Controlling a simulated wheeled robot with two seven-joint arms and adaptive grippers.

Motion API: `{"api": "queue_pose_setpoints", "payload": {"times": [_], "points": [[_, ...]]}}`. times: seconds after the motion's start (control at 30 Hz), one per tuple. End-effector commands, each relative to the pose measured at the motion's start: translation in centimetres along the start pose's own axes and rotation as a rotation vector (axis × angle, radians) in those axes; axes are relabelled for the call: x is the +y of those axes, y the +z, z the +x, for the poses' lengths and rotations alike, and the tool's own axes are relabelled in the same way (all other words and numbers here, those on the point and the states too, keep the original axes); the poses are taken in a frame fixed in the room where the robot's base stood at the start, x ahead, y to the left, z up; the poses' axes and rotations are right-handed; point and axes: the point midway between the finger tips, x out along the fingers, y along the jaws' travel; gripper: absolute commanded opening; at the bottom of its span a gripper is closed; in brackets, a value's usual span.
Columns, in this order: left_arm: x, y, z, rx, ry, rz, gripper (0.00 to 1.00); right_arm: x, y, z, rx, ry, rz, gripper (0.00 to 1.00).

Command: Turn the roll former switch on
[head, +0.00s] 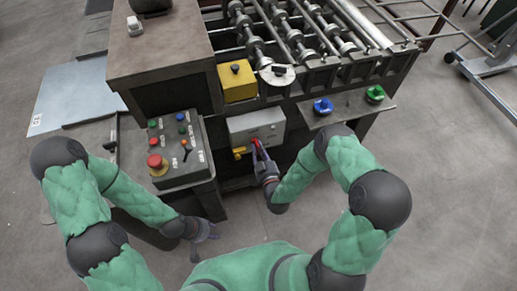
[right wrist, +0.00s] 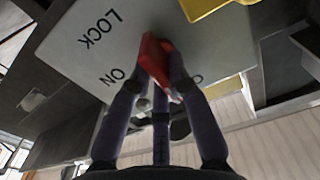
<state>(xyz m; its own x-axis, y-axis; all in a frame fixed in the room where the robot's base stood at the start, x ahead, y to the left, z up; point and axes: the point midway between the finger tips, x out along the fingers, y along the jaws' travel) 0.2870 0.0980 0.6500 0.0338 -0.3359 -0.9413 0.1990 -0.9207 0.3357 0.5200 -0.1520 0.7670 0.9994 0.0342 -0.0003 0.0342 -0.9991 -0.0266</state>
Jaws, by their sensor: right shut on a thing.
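The roll former's switch is a red handle (right wrist: 160,62) on a light grey box (head: 262,126) on the machine's front. In the right wrist view the box face (right wrist: 85,45) carries the words LOCK and ON, with other lettering partly hidden. My right gripper (head: 259,150) is shut on the red handle, its fingers (right wrist: 155,80) on both sides of it. The handle's pointing direction is hard to tell behind the fingers. My left gripper (head: 212,233) hangs low at the left, away from the machine; whether it is open is unclear.
A control panel (head: 181,148) with several buttons and a red emergency stop (head: 157,163) stands left of the switch box. A yellow box (head: 237,80) is above it. A shelf with blue (head: 323,106) and green (head: 375,93) knobs is at the right. Rollers (head: 290,30) lie behind.

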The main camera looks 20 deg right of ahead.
Motion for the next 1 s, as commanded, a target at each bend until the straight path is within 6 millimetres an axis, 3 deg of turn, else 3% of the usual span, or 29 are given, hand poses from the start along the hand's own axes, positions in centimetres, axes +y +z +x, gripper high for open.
{"api": "queue_pose_setpoints", "payload": {"times": [0.37,1.0], "points": [[-0.2,0.0,0.6,0.000,0.000,0.000,0.40,0.1,0.1,0.0,0.002,0.000,0.234,0.00],[-0.6,-0.1,1.8,0.000,0.000,0.000,0.40,0.0,0.4,0.0,0.001,0.000,0.842,0.00]]}}
